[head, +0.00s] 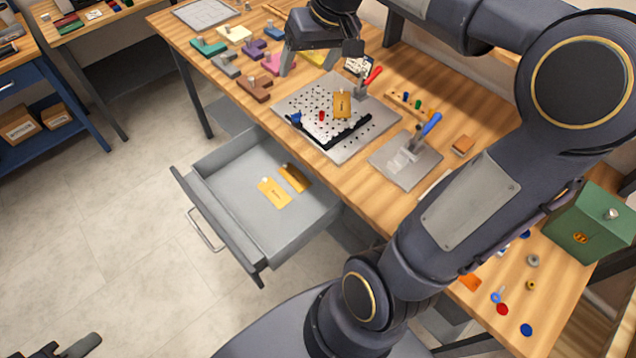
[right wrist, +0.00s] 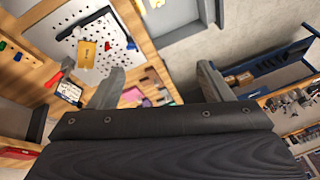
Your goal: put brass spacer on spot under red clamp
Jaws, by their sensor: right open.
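A small brass ring that looks like the brass spacer (head: 531,285) lies on the bench's right part, near the front edge, beyond my right arm. The red-handled clamp (head: 373,76) stands at the back of the perforated plate (head: 290,97); its red handle also shows in the right wrist view (right wrist: 56,78). I cannot make out the spot under it. My right gripper (head: 320,66) is open and empty above the bench, left of the red clamp and far from the spacer. A dark part at the bottom left (head: 72,346) may be my left gripper; its jaws are unclear.
A yellow tag (head: 342,104) and a red peg lie on the perforated plate. A blue-handled clamp (head: 431,124) stands to its right. Coloured blocks lie at left. An open drawer (head: 225,205) juts out in front. A green box (head: 590,225) stands at the right, near several small parts.

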